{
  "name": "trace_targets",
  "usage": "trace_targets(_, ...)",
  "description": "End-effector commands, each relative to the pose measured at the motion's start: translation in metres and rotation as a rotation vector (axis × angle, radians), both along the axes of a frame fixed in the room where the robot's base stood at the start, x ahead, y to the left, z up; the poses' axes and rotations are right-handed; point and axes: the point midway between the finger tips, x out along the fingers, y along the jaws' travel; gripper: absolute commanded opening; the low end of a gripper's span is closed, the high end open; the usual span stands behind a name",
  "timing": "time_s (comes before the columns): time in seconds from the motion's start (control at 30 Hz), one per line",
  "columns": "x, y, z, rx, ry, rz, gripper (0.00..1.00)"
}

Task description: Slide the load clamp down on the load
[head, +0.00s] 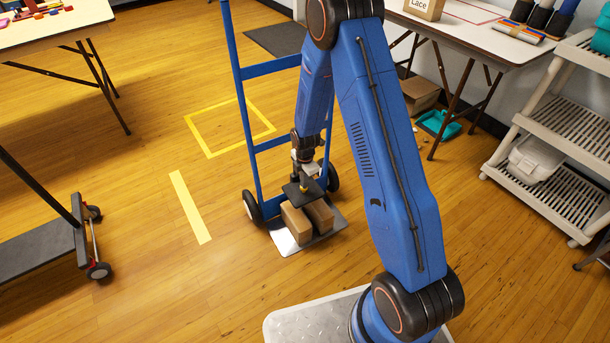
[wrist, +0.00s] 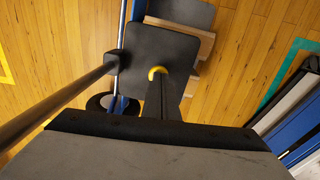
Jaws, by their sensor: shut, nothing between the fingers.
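The blue hand truck (head: 243,110) stands upright in the head view, with cardboard boxes (head: 296,222) on its metal toe plate (head: 283,243). The load clamp (head: 291,190) is a dark flat plate over the boxes, with a small yellow part on top. In the wrist view the clamp plate (wrist: 145,45) lies below me beside the truck's rail, and the yellow part (wrist: 157,71) is a curved piece at my fingertips. My gripper (head: 304,174) is shut and empty, pointing down just above the plate. I cannot tell whether the plate touches the boxes.
Yellow tape marks a square (head: 235,147) and a strip (head: 190,206) on the wooden floor. A dark cart (head: 45,248) stands left, a grey shelf (head: 565,130) right. Tables stand at the back. Floor left of the truck is clear.

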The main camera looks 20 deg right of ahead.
Motion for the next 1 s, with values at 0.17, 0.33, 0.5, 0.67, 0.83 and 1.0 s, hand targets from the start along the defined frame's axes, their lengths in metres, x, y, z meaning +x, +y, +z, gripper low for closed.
trace_targets(0.17,-0.001,0.000,-0.040,0.000,0.004,0.000,0.00)
trace_targets(0.33,0.000,0.000,-0.067,0.000,0.001,-0.001,0.00)
trace_targets(0.5,0.000,0.000,-0.083,0.000,0.001,-0.001,0.00)
trace_targets(0.67,0.000,0.000,-0.089,0.000,-0.001,-0.001,0.00)
trace_targets(0.83,0.000,0.000,-0.090,0.000,-0.001,0.000,0.00)
trace_targets(1.0,0.000,0.000,-0.090,0.000,-0.001,0.000,0.00)
